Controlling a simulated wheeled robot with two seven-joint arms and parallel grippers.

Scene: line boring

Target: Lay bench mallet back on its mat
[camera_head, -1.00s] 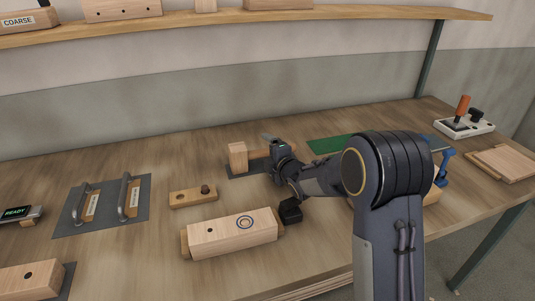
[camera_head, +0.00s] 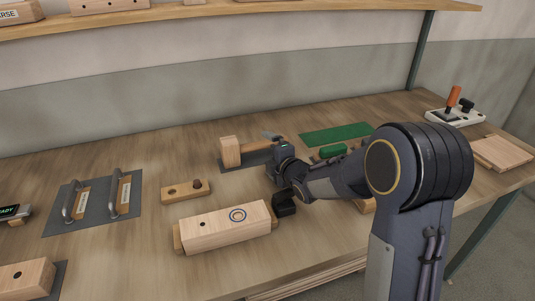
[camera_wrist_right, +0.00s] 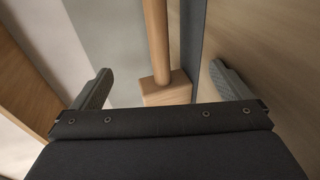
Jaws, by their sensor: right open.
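The bench mallet has a pale wooden block head (camera_head: 229,152) and a brown handle that runs right from it. It appears to lie on its dark grey mat (camera_head: 258,159). My right gripper (camera_head: 275,138) is at the handle's right part, and hides the handle's end in the head view. In the right wrist view my right gripper (camera_wrist_right: 162,85) is open, its fingers apart on either side of the mallet. There the mallet head (camera_wrist_right: 167,90) and handle (camera_wrist_right: 156,40) show between the fingers, touching neither. My left gripper is not in view.
A wooden block with a ringed hole (camera_head: 222,229) and a small drilled block (camera_head: 184,191) stand in front. A dark mat with two handled tools (camera_head: 97,220) lies left. A green mat (camera_head: 335,133) lies behind my right arm.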

